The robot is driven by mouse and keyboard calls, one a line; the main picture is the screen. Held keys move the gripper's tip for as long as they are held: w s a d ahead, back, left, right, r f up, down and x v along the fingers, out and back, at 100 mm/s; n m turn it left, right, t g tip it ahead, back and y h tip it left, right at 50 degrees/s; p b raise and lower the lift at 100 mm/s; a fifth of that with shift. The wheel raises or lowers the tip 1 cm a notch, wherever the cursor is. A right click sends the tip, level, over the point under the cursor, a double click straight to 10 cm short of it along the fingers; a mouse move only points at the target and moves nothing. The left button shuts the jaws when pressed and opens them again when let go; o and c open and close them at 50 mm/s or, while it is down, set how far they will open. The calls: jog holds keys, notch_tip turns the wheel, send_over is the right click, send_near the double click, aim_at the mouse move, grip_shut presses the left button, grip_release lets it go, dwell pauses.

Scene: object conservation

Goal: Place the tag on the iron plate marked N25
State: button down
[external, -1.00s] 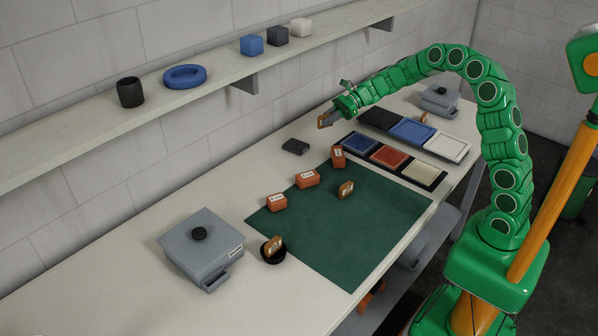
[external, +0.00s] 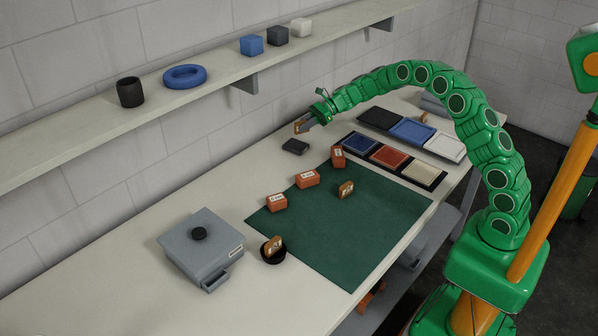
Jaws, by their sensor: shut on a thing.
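My gripper (external: 303,122) is shut on a small brown tag (external: 297,127) and holds it in the air near the wall, above the back of the bench. Three orange-red blocks with white labels stand in a slanting row along the mat's back edge: a near one (external: 277,202), a middle one (external: 307,179) and a far one (external: 338,156). A brown piece with a pale label (external: 345,189) stands on the green mat (external: 350,235). A similar brown piece (external: 272,245) stands in a round black dish (external: 274,258). The labels are too small to read, so I cannot tell which thing is marked N25.
Coloured trays (external: 411,130) fill the bench's far right. A grey lidded box (external: 202,250) stands at the near left. The wall shelf (external: 215,93) holds a ring, a cup and cubes. Most of the mat is clear.

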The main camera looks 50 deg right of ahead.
aim_at(298, 144)
jog(key=shift+w+a+f, duration=0.1)
jog(key=shift+w+f, duration=0.65)
jog(key=shift+f, duration=0.2)
jog(key=shift+w+a+f, duration=0.1)
jog(key=shift+w+f, duration=0.65)
jog(key=shift+f, duration=1.6)
jog(key=shift+f, duration=0.1)
jog(key=c, duration=1.1)
grip_release()
jog(key=shift+o, duration=0.2)
jog(key=shift+s+d+r, duration=0.1)
jog(key=shift+d+r, duration=0.05)
jog(key=shift+r, duration=0.05)
jog(key=v, duration=1.1)
jog(key=shift+s+d, duration=0.2)
jog(key=shift+d, duration=0.1)
